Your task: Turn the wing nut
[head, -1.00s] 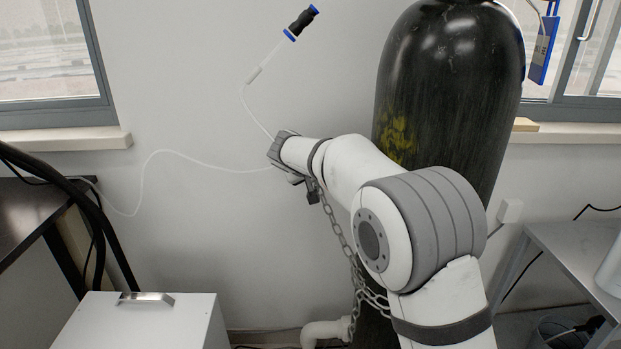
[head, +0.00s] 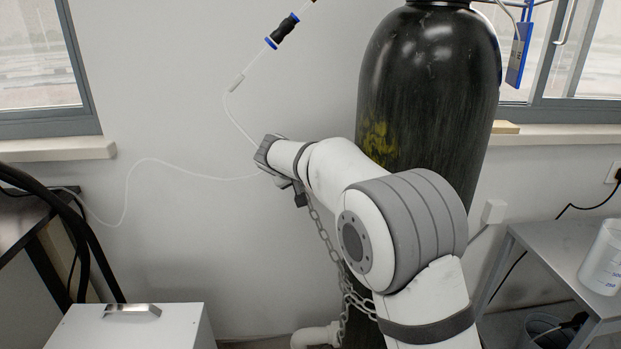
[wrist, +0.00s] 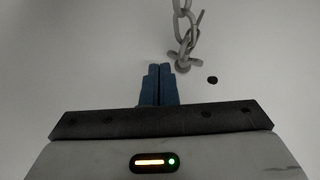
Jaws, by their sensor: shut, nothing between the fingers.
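In the wrist view my gripper (wrist: 160,85) has its two blue fingers pressed together with nothing between them. A grey chain (wrist: 183,22) hangs just ahead and to the right of the fingertips. At its lower end is a small grey piece with flared arms (wrist: 183,62), which looks like the wing nut, though it is too small to be sure. The fingers appear apart from it, to its left. In the head view my wrist (head: 268,153) is near the wall, left of the black gas cylinder (head: 440,90); the fingertips and the wing nut are hidden there.
The chain also hangs below my forearm in the head view (head: 325,237). A thin clear tube (head: 235,117) runs along the wall to a black and blue fitting (head: 283,30). A white box (head: 135,330) stands at lower left, a grey table (head: 565,255) at right. A dark spot (wrist: 212,80) is on the wall.

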